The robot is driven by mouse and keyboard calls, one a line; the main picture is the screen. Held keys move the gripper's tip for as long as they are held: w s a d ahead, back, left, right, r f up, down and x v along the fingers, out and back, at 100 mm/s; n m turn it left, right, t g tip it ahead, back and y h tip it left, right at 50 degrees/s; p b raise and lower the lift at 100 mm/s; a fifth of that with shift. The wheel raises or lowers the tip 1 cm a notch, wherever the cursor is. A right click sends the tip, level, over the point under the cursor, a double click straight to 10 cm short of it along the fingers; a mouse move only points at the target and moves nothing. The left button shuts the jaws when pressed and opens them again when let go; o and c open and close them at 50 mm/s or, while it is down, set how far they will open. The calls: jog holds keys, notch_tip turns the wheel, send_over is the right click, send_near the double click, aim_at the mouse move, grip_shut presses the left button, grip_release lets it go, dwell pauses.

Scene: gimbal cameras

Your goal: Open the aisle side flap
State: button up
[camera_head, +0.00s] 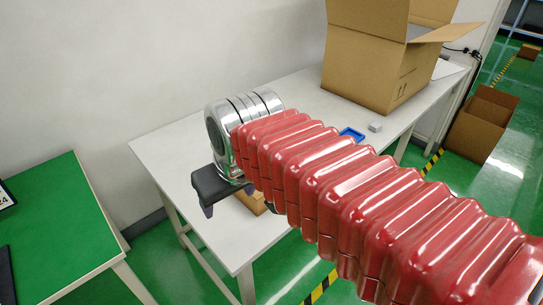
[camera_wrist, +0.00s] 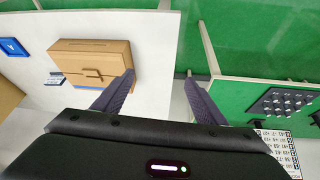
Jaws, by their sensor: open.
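A large cardboard box (camera_head: 370,75) stands on the white table (camera_head: 165,150), at the top of the head view. Its right-hand flap (camera_head: 445,33) sticks outward toward the aisle, and another flap (camera_head: 365,18) stands up. The box top is cut off by the frame. In the head view my gripper (camera_head: 216,190) is over the near-left table part.
An open carton (camera_head: 482,125) stands on the floor at right. A green-topped table (camera_head: 60,225) is at left, with a floor gap between.

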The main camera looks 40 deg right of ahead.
jog(key=w+d+f+n+g, duration=0.1)
jog(key=w+d+g, duration=0.3)
jog(key=w+d, duration=1.6)
jog(key=d, duration=0.4)
jog(key=shift+f+g, duration=0.3)
jog(key=shift+g, duration=0.1)
jog(key=shift+f, duration=0.15)
notch_tip(320, 180, down, 14)
jog(key=shift+r, duration=0.2)
jog(key=shift+d, duration=0.1)
jog(key=c, duration=1.5)
